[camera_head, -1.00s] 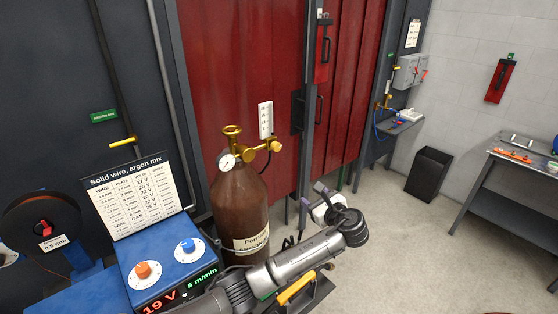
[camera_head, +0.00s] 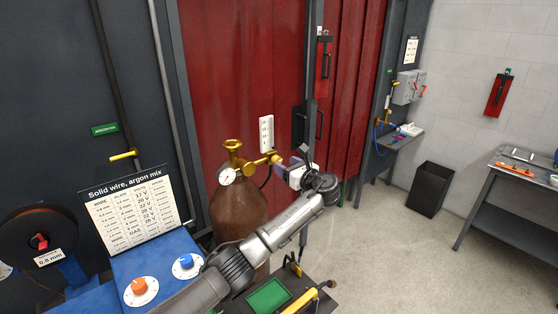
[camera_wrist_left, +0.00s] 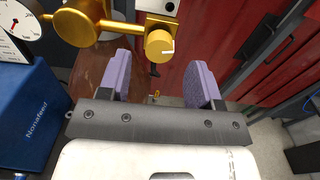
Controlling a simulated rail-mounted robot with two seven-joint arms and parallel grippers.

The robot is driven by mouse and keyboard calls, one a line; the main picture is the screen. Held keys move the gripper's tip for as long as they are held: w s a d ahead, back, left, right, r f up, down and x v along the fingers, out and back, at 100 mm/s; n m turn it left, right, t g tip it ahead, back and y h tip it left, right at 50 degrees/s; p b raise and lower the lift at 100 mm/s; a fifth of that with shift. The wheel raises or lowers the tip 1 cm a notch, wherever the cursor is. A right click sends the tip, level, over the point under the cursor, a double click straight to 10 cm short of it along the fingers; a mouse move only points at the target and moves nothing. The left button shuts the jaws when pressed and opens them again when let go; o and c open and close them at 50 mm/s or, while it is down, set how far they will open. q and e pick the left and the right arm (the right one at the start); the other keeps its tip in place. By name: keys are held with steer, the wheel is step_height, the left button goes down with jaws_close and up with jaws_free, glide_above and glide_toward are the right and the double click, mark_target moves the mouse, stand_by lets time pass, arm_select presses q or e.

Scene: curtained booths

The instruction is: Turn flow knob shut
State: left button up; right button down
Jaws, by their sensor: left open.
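The flow knob (camera_head: 275,158) is a small gold cylinder at the right end of the brass regulator on the brown gas cylinder (camera_head: 238,212). In the left wrist view the knob (camera_wrist_left: 159,44) has a pale mark on its face and sits just beyond the fingertips, between their lines. My left gripper (camera_head: 286,168) is right beside the knob in the head view. Its purple-padded fingers (camera_wrist_left: 160,64) are apart with nothing between them. Whether a finger touches the knob cannot be told. My right gripper is not in view.
A pressure gauge (camera_head: 227,176) and gold valve handwheel (camera_head: 233,145) sit left of the knob. A white flow scale (camera_head: 266,133) stands above it. A blue wire feeder (camera_head: 150,262) is at lower left. Red curtains (camera_head: 240,80) hang behind. Open floor lies to the right.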

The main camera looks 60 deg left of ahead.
mark_target(279, 161)
arm_select(q)
steer(key=shift+s+a, duration=0.15)
steer(key=shift+a, duration=0.95)
steer(key=shift+s+a, duration=0.1)
steer(key=shift+a, duration=0.95)
steer(key=c, duration=0.9)
steer(key=shift+c, duration=0.2)
